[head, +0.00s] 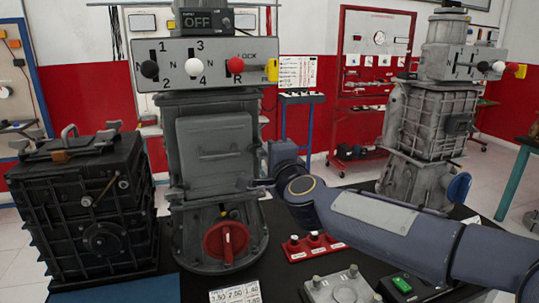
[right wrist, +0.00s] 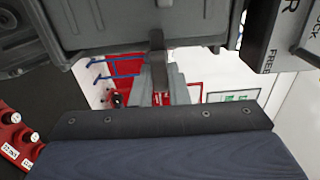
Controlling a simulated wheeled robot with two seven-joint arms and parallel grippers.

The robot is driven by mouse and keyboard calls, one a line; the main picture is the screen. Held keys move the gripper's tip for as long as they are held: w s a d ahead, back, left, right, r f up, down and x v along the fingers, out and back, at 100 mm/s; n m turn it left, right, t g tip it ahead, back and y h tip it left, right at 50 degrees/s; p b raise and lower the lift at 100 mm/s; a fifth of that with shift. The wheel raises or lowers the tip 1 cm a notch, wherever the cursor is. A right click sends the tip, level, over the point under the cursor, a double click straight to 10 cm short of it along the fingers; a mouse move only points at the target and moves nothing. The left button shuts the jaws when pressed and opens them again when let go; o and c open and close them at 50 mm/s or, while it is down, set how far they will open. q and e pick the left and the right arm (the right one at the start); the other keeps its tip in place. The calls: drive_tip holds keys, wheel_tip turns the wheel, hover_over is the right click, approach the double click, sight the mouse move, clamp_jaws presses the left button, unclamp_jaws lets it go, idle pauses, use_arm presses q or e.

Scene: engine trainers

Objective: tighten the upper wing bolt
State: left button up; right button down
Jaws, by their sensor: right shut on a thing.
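The grey gearbox housing (head: 212,150) stands upright in the middle of the head view, with a flat cover on its front. My right gripper (head: 259,184) reaches in from the right and is shut at the right edge of the housing, about level with the cover's lower part. The upper wing bolt is hidden between my fingers, so I cannot see how far it is turned. In the right wrist view a narrow dark finger (right wrist: 157,48) meets the edge of the housing (right wrist: 130,22). My left gripper is out of view.
A shift panel (head: 205,63) with black, white and red knobs sits above. A black ribbed casing (head: 85,215) stands on the left. In front are a red-handled dial (head: 226,242), a red switch strip (head: 313,246) and a grey box (head: 341,287). A second gearbox (head: 428,120) stands behind right.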

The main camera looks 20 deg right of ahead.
drive_tip(key=c, duration=1.4)
unclamp_jaws()
drive_tip(key=s, duration=0.7)
drive_tip(key=shift+s+d, duration=0.15)
drive_tip(key=shift+s, duration=0.25)
drive_tip(key=s+d+f+n+g+y+p, duration=0.1)
drive_tip(key=s+f+n+g+p, duration=0.4)
drive_tip(key=s, duration=0.8)
drive_tip(key=s+d+f+n+g+y+p, duration=0.2)
drive_tip(key=s+f+n+g+p, duration=0.3)
drive_tip(key=s+f+n, duration=0.5)
drive_tip(key=s+n+g, duration=0.1)
drive_tip(key=s+g, duration=0.1)
drive_tip(key=s, duration=0.2)
drive_tip(key=shift+s, duration=0.2)
